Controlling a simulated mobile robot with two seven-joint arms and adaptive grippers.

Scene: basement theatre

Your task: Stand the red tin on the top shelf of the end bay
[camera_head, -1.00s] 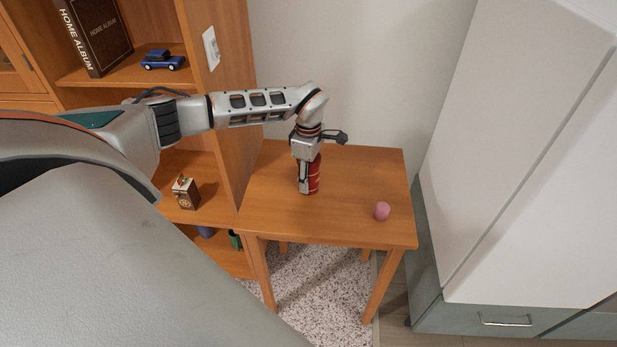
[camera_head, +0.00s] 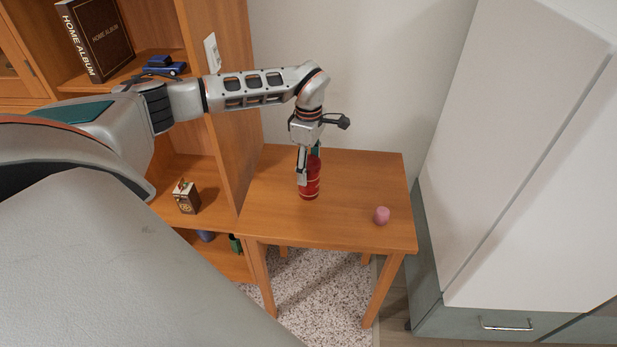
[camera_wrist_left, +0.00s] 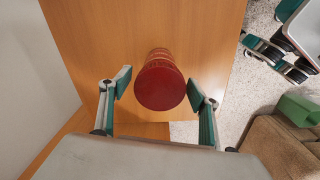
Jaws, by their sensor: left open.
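The red tin (camera_head: 312,184) stands upright on the small wooden table (camera_head: 365,170). My left gripper (camera_head: 309,168) is above the tin, its fingers pointing down at the tin's upper part. In the left wrist view, the tin's round red top (camera_wrist_left: 160,86) lies between the two open fingertips of my left gripper (camera_wrist_left: 157,88), with a gap on each side. The wooden shelf unit (camera_head: 228,110) stands left of the table, and my left arm crosses in front of it. Its top is outside the view. My right gripper is not in view.
A pink object (camera_head: 382,216) sits near the table's right front. The shelves hold a home album (camera_head: 98,40), a blue toy car (camera_head: 163,66) and a small brown-and-white box (camera_head: 186,197). A white cabinet (camera_head: 520,150) stands at right.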

